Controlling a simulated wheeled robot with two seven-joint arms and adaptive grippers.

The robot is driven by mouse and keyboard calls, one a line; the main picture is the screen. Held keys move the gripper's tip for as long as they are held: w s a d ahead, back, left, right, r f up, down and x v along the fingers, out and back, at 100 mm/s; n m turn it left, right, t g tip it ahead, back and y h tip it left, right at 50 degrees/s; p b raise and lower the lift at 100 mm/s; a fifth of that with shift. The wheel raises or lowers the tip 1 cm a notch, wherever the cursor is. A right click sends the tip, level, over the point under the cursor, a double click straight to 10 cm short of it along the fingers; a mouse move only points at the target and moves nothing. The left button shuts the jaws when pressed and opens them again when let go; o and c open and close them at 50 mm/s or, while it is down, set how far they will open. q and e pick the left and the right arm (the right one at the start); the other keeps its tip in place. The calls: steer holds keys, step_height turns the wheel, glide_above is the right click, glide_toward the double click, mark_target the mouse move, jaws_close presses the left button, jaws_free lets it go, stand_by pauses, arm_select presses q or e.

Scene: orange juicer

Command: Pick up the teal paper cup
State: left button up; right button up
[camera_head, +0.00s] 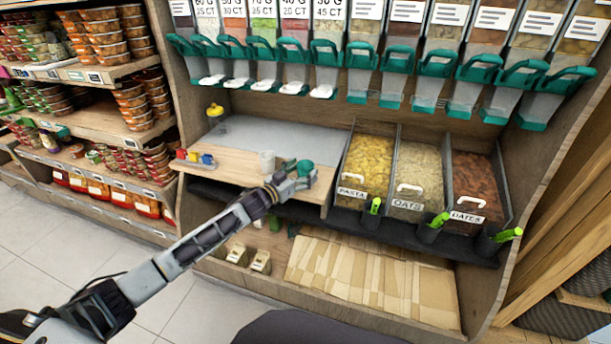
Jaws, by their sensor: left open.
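The teal paper cup (305,167) is on the right part of the wooden counter, close to its front edge. My left gripper (299,178) reaches in from the lower left and is open right at the cup. The gripper hides part of the cup's lower side. I cannot tell whether the fingers touch it. My right gripper is not in view.
A white cup (267,161) stands just left of the gripper. Small coloured containers (196,158) and a yellow-topped jar (215,115) are farther left. Bins of pasta (367,165), oats (416,170) and dates (474,180) stand right. Dispensers hang above.

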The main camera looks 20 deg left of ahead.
arm_select(q)
steer(key=shift+x, duration=0.95)
steer(key=c, duration=0.7)
